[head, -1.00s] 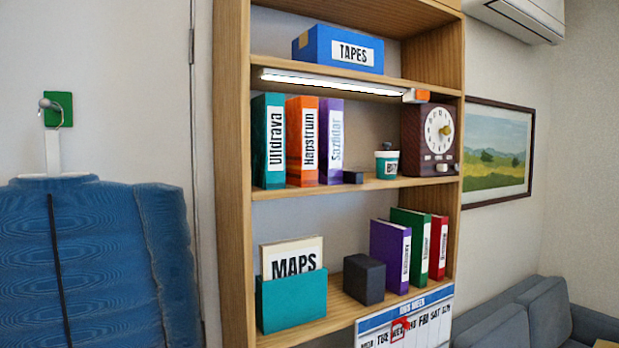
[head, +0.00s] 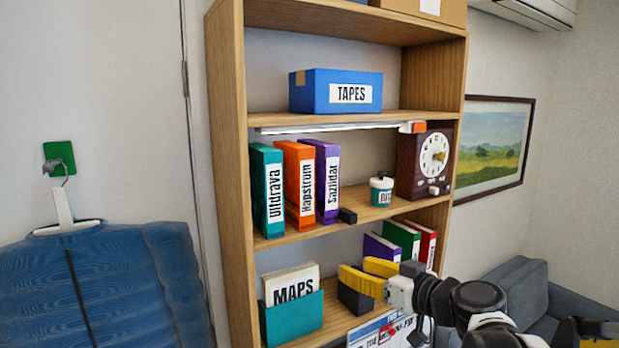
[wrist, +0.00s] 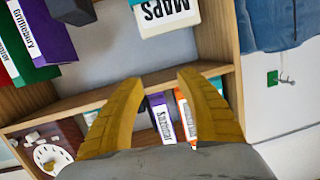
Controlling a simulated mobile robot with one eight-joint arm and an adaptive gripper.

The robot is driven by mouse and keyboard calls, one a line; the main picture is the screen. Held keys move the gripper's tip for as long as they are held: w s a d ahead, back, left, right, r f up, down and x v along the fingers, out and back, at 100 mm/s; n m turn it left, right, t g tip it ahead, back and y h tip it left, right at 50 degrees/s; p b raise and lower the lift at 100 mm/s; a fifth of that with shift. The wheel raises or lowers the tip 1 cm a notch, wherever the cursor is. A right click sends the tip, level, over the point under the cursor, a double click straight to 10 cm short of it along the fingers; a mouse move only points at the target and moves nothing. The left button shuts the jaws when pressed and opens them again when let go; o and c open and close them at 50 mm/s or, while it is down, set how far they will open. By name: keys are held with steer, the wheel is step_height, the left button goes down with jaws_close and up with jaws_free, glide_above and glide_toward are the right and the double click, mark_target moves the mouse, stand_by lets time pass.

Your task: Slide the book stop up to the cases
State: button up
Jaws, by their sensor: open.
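A dark grey block (head: 354,301), which looks like the book stop, stands on the lower shelf, partly hidden behind my gripper. It also shows at the top edge of the wrist view (wrist: 72,8). To its right stand purple (head: 380,247), green (head: 402,238) and red (head: 427,245) cases, their lower parts hidden by my arm. My gripper (head: 368,275) has yellow fingers, spread open and empty, in front of the block in the head view. Contact with it cannot be told.
A teal holder (head: 292,320) labelled MAPS stands left of the block. The shelf above holds three binders (head: 299,185), a small dark block (head: 347,216), a cup (head: 381,191) and a clock (head: 425,163). A calendar (head: 372,335) hangs below the lower shelf.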

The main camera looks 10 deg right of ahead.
mark_target(354, 216)
steer(key=w+d+r+t+p, duration=0.3)
steer(key=d+r, duration=0.3)
steer(key=r, duration=0.1)
steer(key=shift+h, duration=0.3)
steer(key=x, duration=1)
steer(key=shift+w+a+f, duration=0.15)
steer(key=shift+w+a, duration=0.05)
steer(key=shift+a, duration=0.05)
steer(key=shift+s, duration=0.1)
jaws_close()
